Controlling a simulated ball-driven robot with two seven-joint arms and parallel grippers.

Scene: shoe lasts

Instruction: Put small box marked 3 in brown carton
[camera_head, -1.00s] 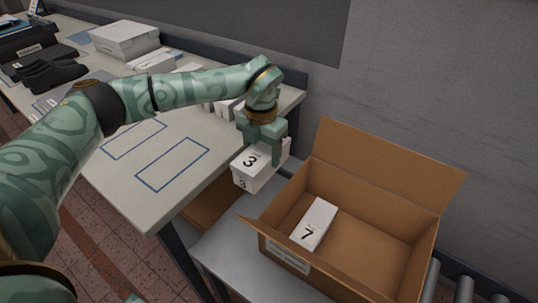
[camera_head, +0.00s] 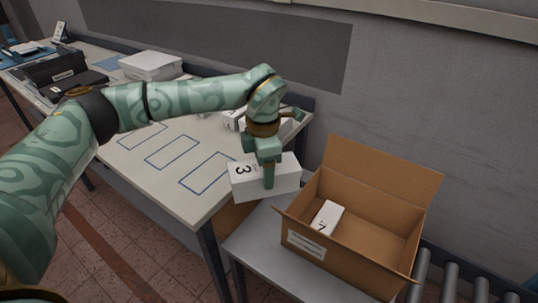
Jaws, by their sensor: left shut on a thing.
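The small white box marked 3 (camera_head: 243,185) is held in the air by my left gripper (camera_head: 268,178), which is shut on it. The box is near the table's right end, just left of the carton, and its numeral shows on the near end. The brown carton (camera_head: 362,238) stands open with its flaps up to the right of the held box. A white box marked 7 (camera_head: 328,215) lies inside the carton at its left side. My right gripper is not in view.
The carton stands on a low grey surface (camera_head: 256,240) beside the higher work table (camera_head: 150,178) with blue outlined rectangles. Rollers (camera_head: 449,285) lie to the right of the carton. White boxes (camera_head: 232,118) stand behind my left arm, and a grey wall is behind.

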